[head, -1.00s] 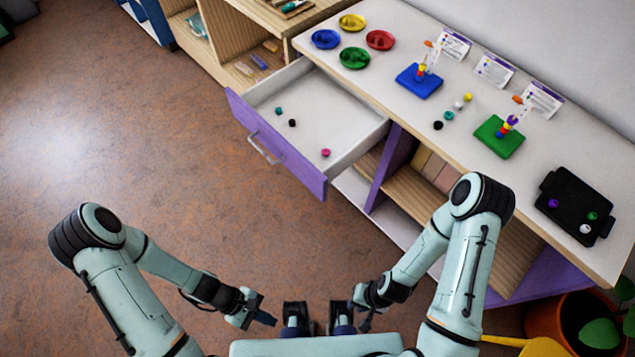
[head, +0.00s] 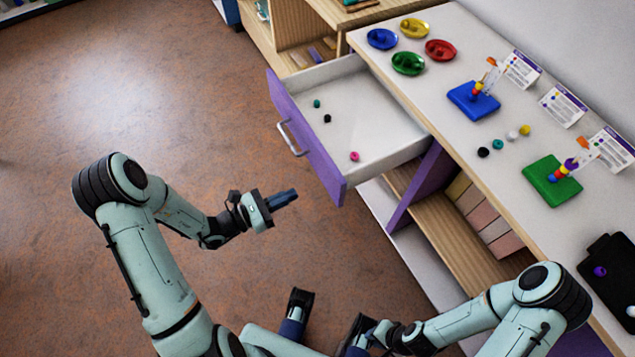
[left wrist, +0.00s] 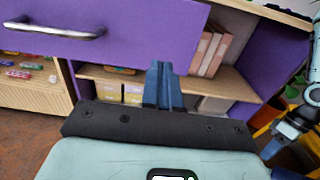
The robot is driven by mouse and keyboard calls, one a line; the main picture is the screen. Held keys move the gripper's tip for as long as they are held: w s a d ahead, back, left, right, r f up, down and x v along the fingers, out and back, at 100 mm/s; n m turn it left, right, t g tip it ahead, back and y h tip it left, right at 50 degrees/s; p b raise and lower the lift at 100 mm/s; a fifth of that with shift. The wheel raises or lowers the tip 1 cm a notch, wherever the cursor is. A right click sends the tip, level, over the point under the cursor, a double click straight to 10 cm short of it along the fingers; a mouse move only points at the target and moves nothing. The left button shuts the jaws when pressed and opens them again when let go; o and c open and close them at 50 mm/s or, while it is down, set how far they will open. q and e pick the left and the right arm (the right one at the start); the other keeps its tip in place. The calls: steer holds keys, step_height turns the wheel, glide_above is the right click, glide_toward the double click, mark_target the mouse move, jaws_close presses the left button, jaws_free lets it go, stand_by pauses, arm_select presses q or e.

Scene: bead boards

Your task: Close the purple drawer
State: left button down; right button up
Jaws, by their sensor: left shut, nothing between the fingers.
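The purple drawer (head: 318,155) is pulled out from the white-topped desk in the head view, with its inside in sight. A silver handle (head: 290,138) is on its front. A teal bead (head: 317,103), a black bead (head: 327,118) and a pink bead (head: 354,156) lie inside. My left gripper (head: 287,198) is shut and empty, apart from the drawer front, near its lower right end. In the left wrist view the shut fingers (left wrist: 163,85) show below the purple front (left wrist: 150,30).
The desk top (head: 450,105) carries several coloured dishes, a blue board (head: 473,100), a green board (head: 552,181), loose beads and a black tray (head: 612,265). Open shelves (head: 450,225) lie below the desk. The floor (head: 150,90) left of the drawer is clear.

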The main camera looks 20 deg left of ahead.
mark_target(327, 179)
arm_select(q)
steer(key=x, duration=0.8)
steer(key=shift+w+d, duration=0.2)
steer(key=shift+d, duration=0.05)
arm_select(e)
steer(key=shift+w+f, duration=0.1)
